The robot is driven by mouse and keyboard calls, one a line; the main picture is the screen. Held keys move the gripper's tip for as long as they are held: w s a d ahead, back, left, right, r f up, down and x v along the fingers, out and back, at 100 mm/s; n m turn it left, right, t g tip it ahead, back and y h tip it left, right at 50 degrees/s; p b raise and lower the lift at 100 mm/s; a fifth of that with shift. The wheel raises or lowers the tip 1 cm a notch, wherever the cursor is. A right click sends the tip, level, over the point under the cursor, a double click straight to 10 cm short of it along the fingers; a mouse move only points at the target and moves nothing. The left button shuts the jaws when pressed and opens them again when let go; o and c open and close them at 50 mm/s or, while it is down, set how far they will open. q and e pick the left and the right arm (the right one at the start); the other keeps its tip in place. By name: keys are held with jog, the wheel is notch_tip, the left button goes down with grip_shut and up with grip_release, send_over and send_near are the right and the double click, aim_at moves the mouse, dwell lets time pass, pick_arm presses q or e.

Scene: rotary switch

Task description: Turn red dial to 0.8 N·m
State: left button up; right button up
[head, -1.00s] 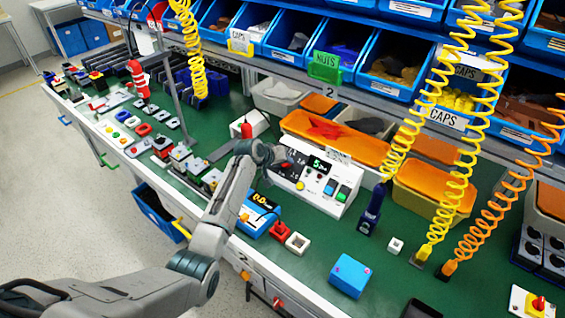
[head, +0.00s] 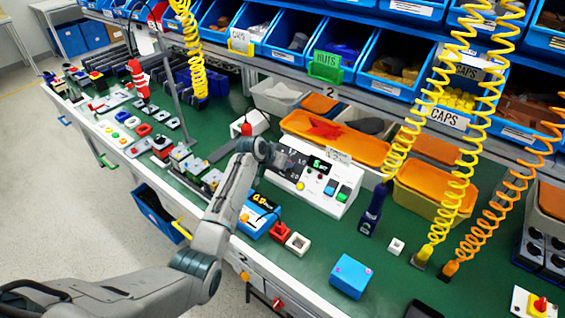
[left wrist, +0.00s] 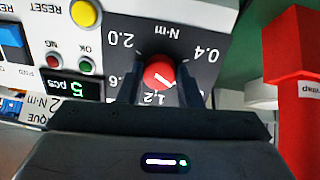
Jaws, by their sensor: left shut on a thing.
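The red dial (left wrist: 157,73) shows in the left wrist view on a dark face marked N·m, seen upside down. The marks 2.0, 0.4, 1.2 and part of another ending in 6 are readable; the 0.8 mark is hidden, and a finger covers the right side. A white line on the dial slants down to the right in this view. My left gripper (left wrist: 160,64) is shut on the dial, one finger on each side. In the head view the left gripper (head: 275,156) is at the left end of the white control box (head: 312,204), covering the dial. My right gripper is not in view.
The box has a yellow button (left wrist: 84,14), small red and green lights and a display reading 5 pcs. A blue device (head: 258,215) and a red button block (head: 280,230) stand in front. Orange-lidded bins (head: 335,137) stand behind. Coiled hoses hang at right.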

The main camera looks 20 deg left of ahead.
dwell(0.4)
pick_arm(q)
jog(key=o, duration=1)
jog(key=b+v, duration=0.2)
jog(key=v, duration=0.8)
jog(key=shift+s+r, duration=0.2)
jog(key=shift+r, duration=0.1)
jog(key=shift+a, duration=0.1)
